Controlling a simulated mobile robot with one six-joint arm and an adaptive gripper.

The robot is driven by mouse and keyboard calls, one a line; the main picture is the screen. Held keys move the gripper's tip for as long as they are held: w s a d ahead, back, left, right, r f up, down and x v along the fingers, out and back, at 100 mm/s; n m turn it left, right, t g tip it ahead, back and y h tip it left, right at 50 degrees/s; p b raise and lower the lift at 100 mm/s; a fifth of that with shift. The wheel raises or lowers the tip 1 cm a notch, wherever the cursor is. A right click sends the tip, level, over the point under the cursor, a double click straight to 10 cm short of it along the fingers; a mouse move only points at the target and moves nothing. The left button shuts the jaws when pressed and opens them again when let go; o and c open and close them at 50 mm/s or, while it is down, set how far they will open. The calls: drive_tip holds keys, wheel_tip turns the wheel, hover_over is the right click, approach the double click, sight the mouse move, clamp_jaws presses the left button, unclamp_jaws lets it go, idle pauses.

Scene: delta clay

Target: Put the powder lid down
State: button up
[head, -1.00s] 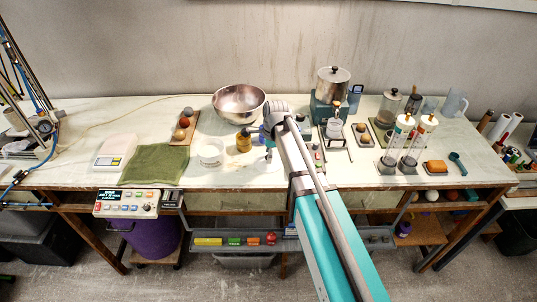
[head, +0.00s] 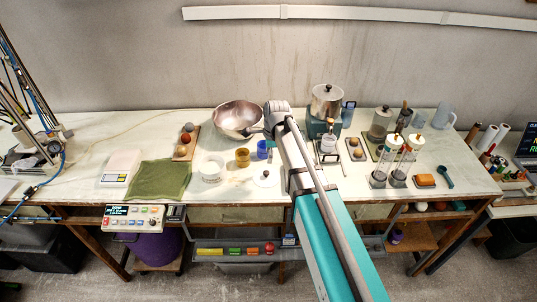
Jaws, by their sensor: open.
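A white round lid with a dark knob (head: 266,179) lies on the pale bench top, in front of a small blue jar (head: 262,149). An open amber jar (head: 242,157) and a clear white tub (head: 212,169) stand to its left. My gripper (head: 266,130) is small in the head view and partly hidden by my wrist. It is behind the lid, apart from it, and open. A metal bowl (head: 236,115) stands at its left and looks tilted; I cannot tell whether the gripper touches it.
A green cloth (head: 158,180) and a scale (head: 119,168) lie to the left.

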drive_tip(key=shift+d+r+p, duration=0.1)
drive_tip(key=shift+r+p, duration=0.7)
drive_tip(key=shift+r, duration=0.3)
drive_tip(key=s+d+n+h, duration=0.1)
drive_tip(key=s+d+n, duration=1.4)
drive_tip(key=s+n, duration=0.2)
drive_tip(key=shift+s+n, duration=0.3)
drive_tip(key=shift+s, duration=0.4)
drive_tip(key=shift+d+f, duration=0.1)
drive_tip(key=shift+f+b, duration=0.75)
drive_tip(key=shift+b, duration=0.05)
